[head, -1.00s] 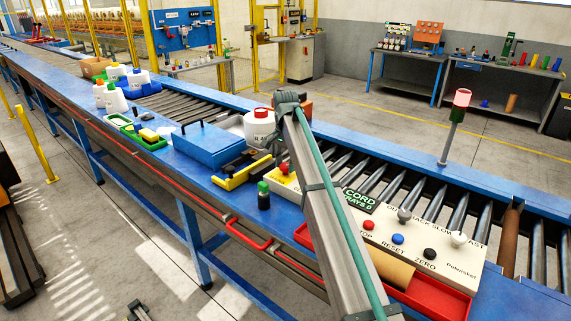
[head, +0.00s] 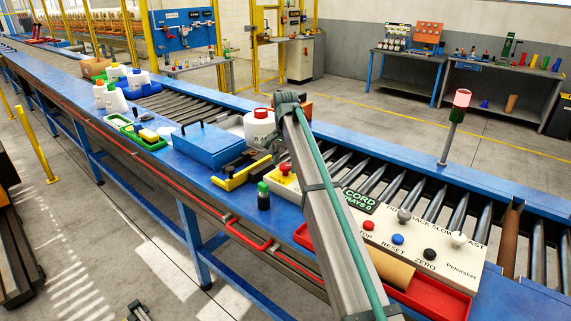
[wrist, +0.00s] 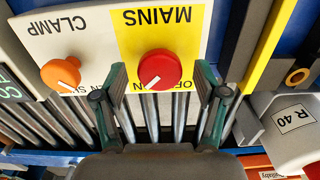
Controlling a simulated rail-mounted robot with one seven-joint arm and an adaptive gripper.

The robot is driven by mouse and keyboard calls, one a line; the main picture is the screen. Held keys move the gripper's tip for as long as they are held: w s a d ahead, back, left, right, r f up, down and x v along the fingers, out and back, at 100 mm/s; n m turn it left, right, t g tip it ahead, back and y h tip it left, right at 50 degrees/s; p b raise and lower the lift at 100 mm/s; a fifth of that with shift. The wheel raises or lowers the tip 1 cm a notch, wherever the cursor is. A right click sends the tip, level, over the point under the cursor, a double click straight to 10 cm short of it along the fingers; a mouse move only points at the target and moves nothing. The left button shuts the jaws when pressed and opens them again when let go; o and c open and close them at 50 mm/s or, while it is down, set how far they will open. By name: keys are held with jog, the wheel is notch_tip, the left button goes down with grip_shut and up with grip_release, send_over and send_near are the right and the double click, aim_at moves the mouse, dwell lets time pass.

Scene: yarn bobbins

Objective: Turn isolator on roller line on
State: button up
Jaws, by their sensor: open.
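The red rotary knob (wrist: 160,68) sits on a yellow plate lettered MAINS, upside down in the wrist view. A white mark on the knob points toward the lower left, and lettering below it is partly hidden. In the head view the red knob (head: 284,169) shows on the roller line, just left of my arm. My gripper (wrist: 160,80) is open, with one finger on each side of the knob in the wrist view. I cannot tell whether either finger touches it.
An orange CLAMP knob (wrist: 61,75) is left of the red one in the wrist view. A white jar labelled R 40 (wrist: 290,122) stands on the right. In the head view, a button panel (head: 409,240) lies right of my arm and a blue box (head: 207,146) lies left.

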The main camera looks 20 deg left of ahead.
aim_at(285, 166)
notch_tip(285, 166, up, 12)
dwell(0.6)
